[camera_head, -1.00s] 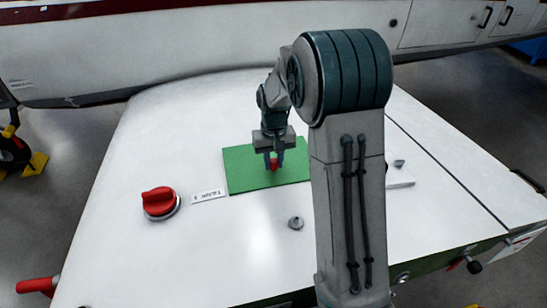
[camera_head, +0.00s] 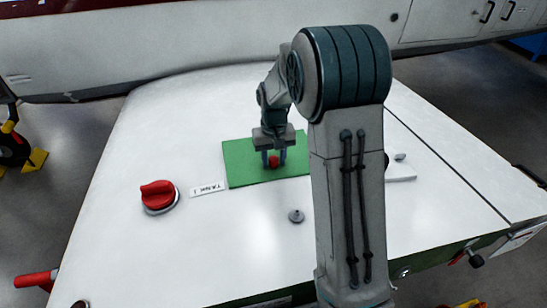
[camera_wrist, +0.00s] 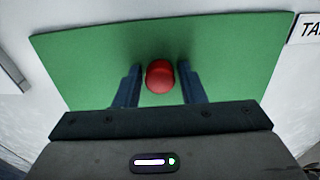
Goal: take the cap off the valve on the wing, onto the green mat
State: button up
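The red cap (camera_head: 273,162) rests on the green mat (camera_head: 240,165), which lies on the white wing. My gripper (camera_head: 273,158) is just above the mat, its two fingers on either side of the cap. The wrist view shows the cap (camera_wrist: 160,76) between the finger tips (camera_wrist: 160,84), with a narrow gap on each side, so my gripper is open. A small grey round fitting (camera_head: 297,216) sits bare on the wing in front of the mat; I cannot tell for sure that it is the valve.
A larger red knob (camera_head: 158,196) on a grey base stands at the left, beside a white "TANK 1" label (camera_head: 208,189). Another small grey piece (camera_head: 400,156) is right of my arm. A white fuselage (camera_head: 200,50) borders the back.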

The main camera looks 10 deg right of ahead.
aim_at(274, 159)
jog(key=o, duration=0.3)
jog(key=shift+r+p, duration=2.35)
jog(key=shift+r, duration=1.15)
jog(key=shift+s+r, duration=0.2)
jog(key=shift+r, duration=0.05)
jog(key=s+r+t, duration=0.2)
jog(key=s+r, duration=0.3)
jog(key=s, duration=0.7)
jog(key=s+r+t+b, duration=0.1)
jog(key=s+r, duration=0.3)
jog(key=s, duration=0.9)
jog(key=shift+r+t, duration=0.4)
